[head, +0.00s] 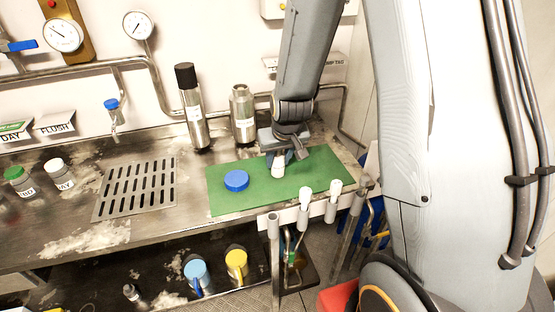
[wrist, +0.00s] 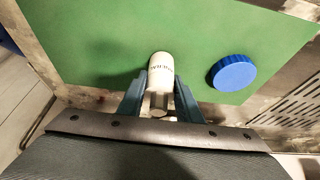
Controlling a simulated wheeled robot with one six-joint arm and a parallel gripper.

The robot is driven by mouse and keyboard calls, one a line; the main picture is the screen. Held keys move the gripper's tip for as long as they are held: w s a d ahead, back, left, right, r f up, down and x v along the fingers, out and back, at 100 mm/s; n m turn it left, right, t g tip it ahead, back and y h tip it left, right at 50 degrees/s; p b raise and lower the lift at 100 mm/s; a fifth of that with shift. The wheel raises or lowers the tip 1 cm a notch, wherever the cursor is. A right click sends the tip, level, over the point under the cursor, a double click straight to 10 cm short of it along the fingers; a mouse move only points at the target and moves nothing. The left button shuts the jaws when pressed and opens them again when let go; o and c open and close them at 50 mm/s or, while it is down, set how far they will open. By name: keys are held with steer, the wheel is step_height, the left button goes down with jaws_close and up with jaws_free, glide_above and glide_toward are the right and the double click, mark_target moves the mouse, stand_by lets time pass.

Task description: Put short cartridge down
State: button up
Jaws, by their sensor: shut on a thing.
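The short cartridge (wrist: 161,72) is a white cylinder with dark lettering. My gripper (wrist: 158,100) is shut on it, one finger on each side, over the green mat (wrist: 90,40). In the head view the cartridge (head: 278,169) shows below my gripper (head: 281,154), close to the mat (head: 318,172) right of a blue cap. I cannot tell whether its lower end touches the mat.
The blue cap (head: 236,181) lies on the mat's left part. Two steel canisters (head: 194,115) (head: 243,115) stand behind the mat. A slotted drain (head: 137,188) is to the left. The mat's right part is clear.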

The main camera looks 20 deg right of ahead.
steer(key=shift+f, duration=0.2)
steer(key=o, duration=1.1)
steer(key=shift+r, duration=0.1)
steer(key=shift+r, duration=0.1)
steer(key=shift+r, duration=0.4)
steer(key=b+v, duration=0.2)
steer(key=v, duration=0.9)
steer(key=s+f+g, duration=0.1)
steer(key=s, duration=0.3)
steer(key=s+f+g, duration=0.1)
steer(key=s, duration=0.3)
steer(key=s+f, duration=0.2)
steer(key=s, duration=0.3)
steer(key=shift+a+g, duration=0.1)
steer(key=shift+g, duration=0.3)
